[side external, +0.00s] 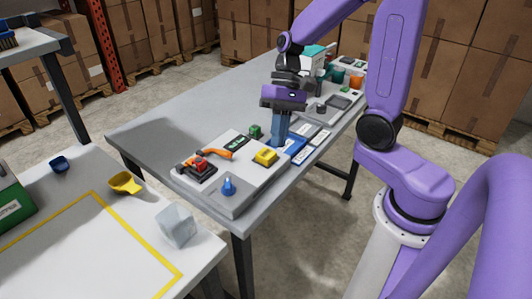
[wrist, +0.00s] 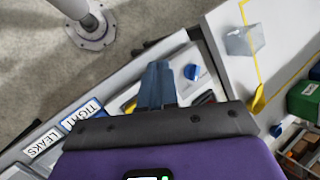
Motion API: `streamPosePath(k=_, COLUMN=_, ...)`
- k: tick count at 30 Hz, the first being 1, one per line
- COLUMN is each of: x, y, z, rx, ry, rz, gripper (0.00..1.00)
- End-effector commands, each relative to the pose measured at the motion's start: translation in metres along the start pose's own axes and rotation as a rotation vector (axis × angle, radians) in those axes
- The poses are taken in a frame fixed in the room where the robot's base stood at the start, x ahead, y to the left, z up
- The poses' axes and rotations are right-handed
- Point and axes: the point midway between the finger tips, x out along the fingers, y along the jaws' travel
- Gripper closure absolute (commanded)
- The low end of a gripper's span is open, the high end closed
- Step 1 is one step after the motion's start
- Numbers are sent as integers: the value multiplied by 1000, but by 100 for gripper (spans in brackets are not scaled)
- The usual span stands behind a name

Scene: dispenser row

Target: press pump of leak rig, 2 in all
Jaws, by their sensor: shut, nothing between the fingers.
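The leak rig is a pale plate (side external: 245,187) at the near end of the long grey table. It carries a red-topped black fitting (side external: 200,168), an orange lever (side external: 217,154), a yellow block (side external: 266,156), a green block (side external: 255,131) and a blue knob (side external: 228,187). The blue knob also shows in the wrist view (wrist: 192,71). I cannot tell for certain which part is the pump. My gripper (side external: 275,143) points down with its blue fingers shut and empty, behind the yellow block. Its fingers (wrist: 158,66) hide part of the plate in the wrist view.
Cards reading TIGHT (wrist: 81,115) and LEAKS (wrist: 43,143) lie beside the plate. More dispenser items stand farther along the table. Across a gap, a lower table holds a clear cube (side external: 175,225), a yellow scoop (side external: 125,183) and a green box (side external: 14,205).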

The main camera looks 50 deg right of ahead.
Motion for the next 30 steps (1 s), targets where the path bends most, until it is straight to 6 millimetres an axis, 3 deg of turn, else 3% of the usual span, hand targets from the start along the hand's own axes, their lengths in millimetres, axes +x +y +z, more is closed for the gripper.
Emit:
streamPosePath(k=18, x=-30, y=9, z=-55, rx=463, ry=86, rz=-336, gripper=100)
streamPosePath(k=30, x=-46, y=23, z=-73, rx=637, ry=140, rz=-488, gripper=100)
